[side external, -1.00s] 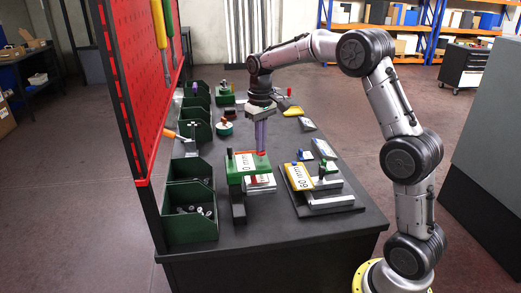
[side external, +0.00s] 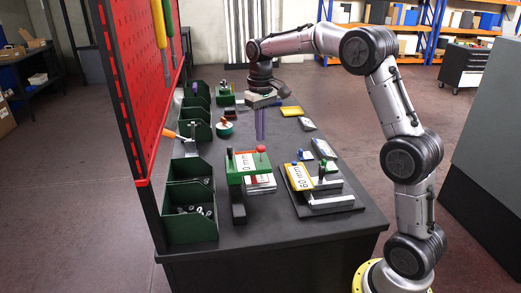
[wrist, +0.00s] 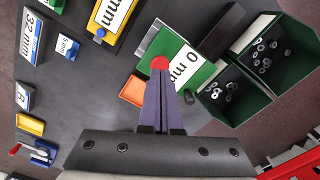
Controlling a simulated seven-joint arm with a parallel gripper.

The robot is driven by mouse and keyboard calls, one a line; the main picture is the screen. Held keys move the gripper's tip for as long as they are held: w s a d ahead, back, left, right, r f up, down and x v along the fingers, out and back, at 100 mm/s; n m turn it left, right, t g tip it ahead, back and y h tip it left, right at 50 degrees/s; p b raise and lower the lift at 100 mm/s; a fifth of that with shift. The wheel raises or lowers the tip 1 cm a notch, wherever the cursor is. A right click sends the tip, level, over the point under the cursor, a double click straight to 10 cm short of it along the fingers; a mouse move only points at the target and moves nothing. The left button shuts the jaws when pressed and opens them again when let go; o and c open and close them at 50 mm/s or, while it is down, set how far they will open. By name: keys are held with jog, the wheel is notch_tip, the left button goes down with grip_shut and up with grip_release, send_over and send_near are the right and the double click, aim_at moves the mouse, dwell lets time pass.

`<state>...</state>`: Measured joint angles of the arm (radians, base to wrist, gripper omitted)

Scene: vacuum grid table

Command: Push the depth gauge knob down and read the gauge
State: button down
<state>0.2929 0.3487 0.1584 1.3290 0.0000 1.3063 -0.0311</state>
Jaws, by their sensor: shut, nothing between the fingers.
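The depth gauge (side external: 234,178) is a green body with a white plate reading "0 mm" (side external: 246,163). It stands upright on the near part of the table. Its round red knob (side external: 261,149) sits on top at the right side. My gripper (side external: 261,138) is shut and empty, with its purple fingers pointing down and the tips just above the knob. In the wrist view the fingertips (wrist: 160,76) lie in line with the red knob (wrist: 160,63) and partly overlap it. I cannot tell whether they touch. The "0 mm" plate (wrist: 186,66) is also readable there.
A yellow "60 mm" gauge (side external: 299,177) stands to the right on a grey base. Green bins (side external: 188,222) line the left edge, below a red pegboard (side external: 142,95). The front table edge is clear.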

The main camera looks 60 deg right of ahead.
jog(key=shift+r, duration=1.75)
